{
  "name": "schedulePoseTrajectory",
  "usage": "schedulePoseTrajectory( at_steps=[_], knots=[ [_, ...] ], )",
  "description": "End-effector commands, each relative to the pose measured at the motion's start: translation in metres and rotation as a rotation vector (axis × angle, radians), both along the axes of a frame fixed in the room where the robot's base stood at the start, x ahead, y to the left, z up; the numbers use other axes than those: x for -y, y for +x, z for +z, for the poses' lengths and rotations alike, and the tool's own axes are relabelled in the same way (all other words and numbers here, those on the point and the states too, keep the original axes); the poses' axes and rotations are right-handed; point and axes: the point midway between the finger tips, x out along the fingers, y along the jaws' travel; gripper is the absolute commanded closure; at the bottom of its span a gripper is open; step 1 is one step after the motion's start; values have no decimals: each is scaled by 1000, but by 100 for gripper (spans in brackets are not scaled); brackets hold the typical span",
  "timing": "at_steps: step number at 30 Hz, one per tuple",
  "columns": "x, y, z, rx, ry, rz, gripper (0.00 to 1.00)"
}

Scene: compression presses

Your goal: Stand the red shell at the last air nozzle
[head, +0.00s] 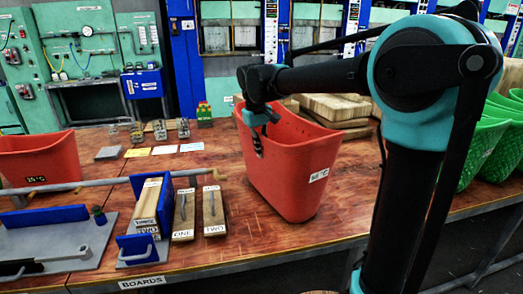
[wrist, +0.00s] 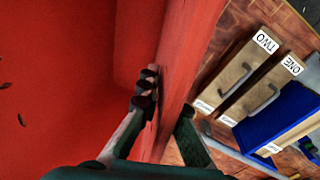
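A large red shell (head: 300,165), a tapered open-topped tub with a white temperature label, stands upright on the wooden bench at the centre. My gripper (head: 257,132) is at its upper left rim, pointing down. In the wrist view my gripper (wrist: 168,105) has one finger against the inner face and the other outside, the red shell's wall (wrist: 190,72) between them. It looks shut on this wall; the outer fingertip is hidden. A second red shell (head: 40,160), labelled 25°C, stands at the far left. I cannot make out which fitting is the last air nozzle.
Boards marked ONE (head: 184,212) and TWO (head: 214,208) lie left of the shell, beside a blue rack (head: 137,246). A metal pipe (head: 110,181) runs behind them. Wooden blocks (head: 335,108) lie behind the shell; green baskets (head: 484,150) stand right. Bare bench shows in front.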

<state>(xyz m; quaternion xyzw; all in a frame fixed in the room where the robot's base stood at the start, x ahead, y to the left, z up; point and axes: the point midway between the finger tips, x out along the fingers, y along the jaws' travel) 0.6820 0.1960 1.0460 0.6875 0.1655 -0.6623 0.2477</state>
Motion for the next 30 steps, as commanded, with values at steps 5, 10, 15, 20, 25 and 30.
schedulePoseTrajectory(
  at_steps=[5,10,15,20,25,30],
  knots=[
    [0,0,-2,0,0,0,84],
    [0,0,-2,0,0,0,74],
    [0,0,-2,0,0,0,74],
    [-1,0,6,0,0,0,74],
    [-3,-3,34,0,0,0,74],
    [-7,-5,70,0,0,0,74]
  ],
)
